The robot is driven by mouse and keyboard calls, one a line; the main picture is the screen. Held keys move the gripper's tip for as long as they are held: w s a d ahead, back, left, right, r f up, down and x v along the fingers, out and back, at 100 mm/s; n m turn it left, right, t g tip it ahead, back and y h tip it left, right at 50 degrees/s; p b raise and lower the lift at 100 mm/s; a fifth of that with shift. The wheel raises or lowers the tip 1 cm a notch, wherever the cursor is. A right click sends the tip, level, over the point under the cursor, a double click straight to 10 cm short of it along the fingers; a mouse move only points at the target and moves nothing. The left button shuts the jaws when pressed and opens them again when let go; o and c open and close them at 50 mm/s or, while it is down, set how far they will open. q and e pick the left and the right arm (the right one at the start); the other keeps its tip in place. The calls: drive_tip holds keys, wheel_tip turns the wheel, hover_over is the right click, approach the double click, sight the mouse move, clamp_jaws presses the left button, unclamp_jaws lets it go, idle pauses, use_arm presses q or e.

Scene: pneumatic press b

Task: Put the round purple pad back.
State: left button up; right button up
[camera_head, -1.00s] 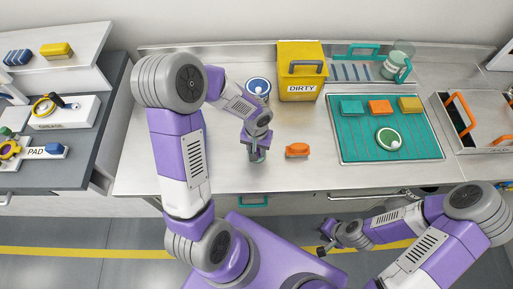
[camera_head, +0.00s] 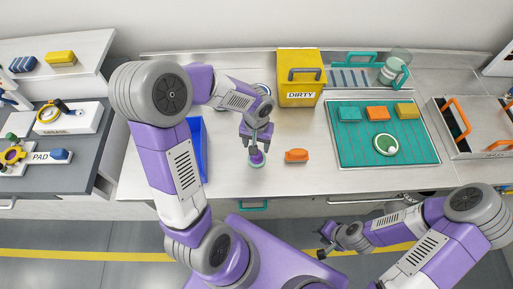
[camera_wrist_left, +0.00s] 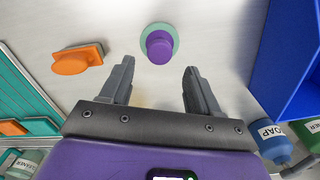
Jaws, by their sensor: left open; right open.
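The round purple pad (camera_head: 257,159) has a purple knob on a teal disc and stands on the steel worktop, left of an orange block-shaped pad (camera_head: 297,155). In the left wrist view the purple pad (camera_wrist_left: 159,44) lies ahead of my open left gripper (camera_wrist_left: 159,70), between the lines of its fingers and apart from them. In the head view my left gripper (camera_head: 255,146) is just behind and above the pad, empty. My right gripper (camera_head: 326,246) is open and empty, low in front of the worktop's edge. A holder marked PAD (camera_head: 40,157) is on the left shelf.
A blue tray (camera_head: 203,160) is partly hidden by my left arm. A yellow DIRTY bin (camera_head: 299,90) stands at the back. A teal mat (camera_head: 350,150) at right holds several pads.

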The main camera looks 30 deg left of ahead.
use_arm(q)
wheel_tip(320, 180, up, 4)
drive_tip(key=shift+r+p, duration=0.25)
drive_tip(key=shift+p, duration=0.1)
idle(0.4)
